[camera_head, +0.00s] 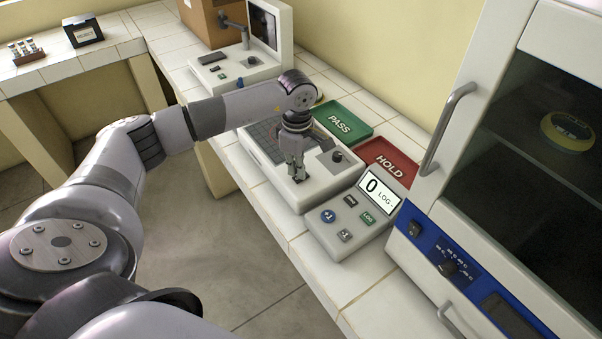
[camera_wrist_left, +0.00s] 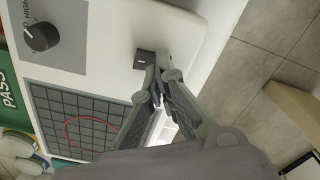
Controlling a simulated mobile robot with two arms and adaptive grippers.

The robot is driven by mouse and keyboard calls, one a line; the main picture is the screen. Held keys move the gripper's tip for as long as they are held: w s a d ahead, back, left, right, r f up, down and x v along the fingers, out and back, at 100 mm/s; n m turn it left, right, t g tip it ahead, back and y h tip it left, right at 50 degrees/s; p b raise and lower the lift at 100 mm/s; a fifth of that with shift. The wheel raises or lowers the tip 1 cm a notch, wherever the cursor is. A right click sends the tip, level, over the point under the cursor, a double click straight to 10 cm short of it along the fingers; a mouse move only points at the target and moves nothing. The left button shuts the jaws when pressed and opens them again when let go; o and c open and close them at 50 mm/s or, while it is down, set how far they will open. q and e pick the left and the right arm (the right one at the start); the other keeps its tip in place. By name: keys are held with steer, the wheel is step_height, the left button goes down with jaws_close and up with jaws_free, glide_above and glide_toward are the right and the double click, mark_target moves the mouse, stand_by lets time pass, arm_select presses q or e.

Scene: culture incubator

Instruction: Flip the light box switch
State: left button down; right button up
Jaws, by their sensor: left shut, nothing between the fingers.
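The light box (camera_head: 317,193) is a white unit with a dark gridded panel and a knob, on the tiled counter. Its gridded panel also shows in the left wrist view (camera_wrist_left: 62,112). The light box switch (camera_wrist_left: 141,62) is a small dark rocker near the box's edge in that view. My left gripper (camera_head: 298,178) points down over the front part of the box. In the wrist view its closed fingertips (camera_wrist_left: 155,66) are right beside the switch; I cannot tell whether they touch it. Nothing is between the fingers. My right gripper is not in view.
A counter device with a display reading 0 (camera_head: 345,220) stands right of the light box. A green PASS tray (camera_head: 343,118) and a red HOLD tray (camera_head: 388,161) lie behind. The incubator cabinet (camera_head: 480,200) blocks the right side. Open floor lies in front of the counter.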

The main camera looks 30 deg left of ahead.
arm_select(q)
steer(key=shift+r+p, duration=1.4)
steer(key=shift+r, duration=1.5)
